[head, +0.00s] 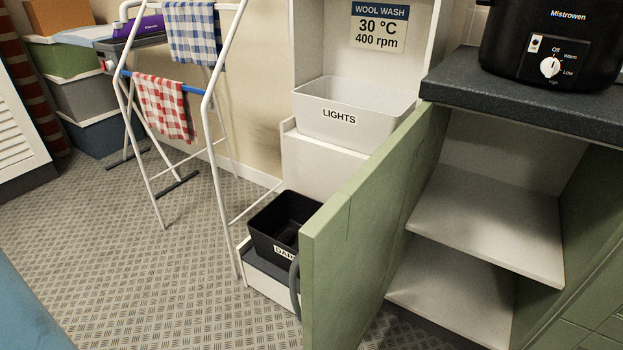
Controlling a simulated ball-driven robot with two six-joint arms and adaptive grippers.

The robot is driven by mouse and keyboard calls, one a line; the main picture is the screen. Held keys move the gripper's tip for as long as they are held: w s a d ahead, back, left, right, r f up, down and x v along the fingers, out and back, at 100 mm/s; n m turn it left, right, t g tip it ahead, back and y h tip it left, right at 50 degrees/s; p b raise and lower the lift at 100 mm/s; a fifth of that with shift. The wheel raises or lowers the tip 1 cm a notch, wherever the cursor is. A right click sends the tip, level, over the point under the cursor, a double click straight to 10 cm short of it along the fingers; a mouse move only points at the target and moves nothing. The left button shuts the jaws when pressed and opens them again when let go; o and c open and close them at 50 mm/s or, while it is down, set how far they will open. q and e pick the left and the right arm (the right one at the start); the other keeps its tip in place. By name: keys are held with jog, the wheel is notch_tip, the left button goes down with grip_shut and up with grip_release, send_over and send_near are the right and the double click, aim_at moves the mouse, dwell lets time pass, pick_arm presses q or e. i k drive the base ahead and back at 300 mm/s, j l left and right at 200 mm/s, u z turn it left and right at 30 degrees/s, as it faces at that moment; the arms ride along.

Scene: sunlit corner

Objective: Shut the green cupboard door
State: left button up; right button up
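The green cupboard door (362,228) stands wide open in the head view, swung out toward me from the cupboard's left side. Its grey handle (295,286) shows at the door's left edge, on the outer face. The cupboard (490,215) is open to the right of the door, with bare pale shelves inside. Neither of my grippers is in the view.
A slow cooker (552,45) stands on the dark worktop (520,97) above the cupboard. Left of the door are a black bin (262,238), a white LIGHTS bin (335,128) and a white drying rack (215,120) with cloths. Patterned floor (110,230) is clear at the left.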

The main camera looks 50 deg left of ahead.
aim_at(345, 258)
jog(key=k+j, duration=0.1)
jog(key=j, duration=1.3)
